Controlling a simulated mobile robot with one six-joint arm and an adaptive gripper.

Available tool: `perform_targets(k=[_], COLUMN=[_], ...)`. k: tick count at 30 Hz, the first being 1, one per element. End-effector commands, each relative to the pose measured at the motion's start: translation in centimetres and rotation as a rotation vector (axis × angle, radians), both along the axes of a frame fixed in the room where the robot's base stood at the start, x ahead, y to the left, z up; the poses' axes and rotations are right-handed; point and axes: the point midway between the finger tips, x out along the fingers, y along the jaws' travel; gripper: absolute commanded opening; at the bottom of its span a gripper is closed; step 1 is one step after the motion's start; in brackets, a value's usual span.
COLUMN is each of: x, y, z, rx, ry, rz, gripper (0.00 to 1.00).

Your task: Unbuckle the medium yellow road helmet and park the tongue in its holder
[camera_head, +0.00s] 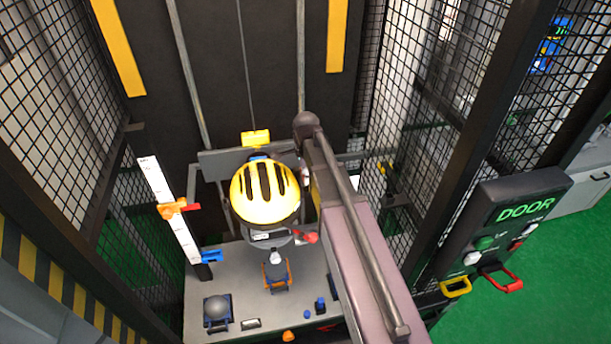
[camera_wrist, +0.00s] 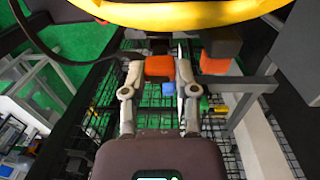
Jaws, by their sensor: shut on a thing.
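The yellow road helmet (camera_head: 265,192), with dark vents, sits on a dark headform in the middle of the head view. Its yellow rim (camera_wrist: 200,14) crosses the top of the wrist view. My gripper (camera_wrist: 158,62) is below the rim, its two fingers shut on an orange-red block (camera_wrist: 159,67). A second orange-red block (camera_wrist: 214,64) sits just right of the fingers, apart from the held one. A dark strap or cable curves at left in the wrist view. In the head view my arm hides the gripper, and I cannot make out the buckle or the tongue holder.
A grey base plate (camera_head: 235,290) below the helmet carries several fixtures, including a grey ball anvil (camera_head: 216,309). A white scale (camera_head: 170,210) stands at left. Mesh panels enclose both sides. A door control box (camera_head: 510,222) with red and yellow handles is at right.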

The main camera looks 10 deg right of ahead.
Motion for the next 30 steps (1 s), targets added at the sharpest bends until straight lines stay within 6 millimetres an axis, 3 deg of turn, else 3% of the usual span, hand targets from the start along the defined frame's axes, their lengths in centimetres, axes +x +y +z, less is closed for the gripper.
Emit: perform_targets(k=[30], x=[-0.1], y=[0.1], z=[-2.3], rx=[0.001], ry=[-0.001], rz=[-0.001], gripper=[0.15])
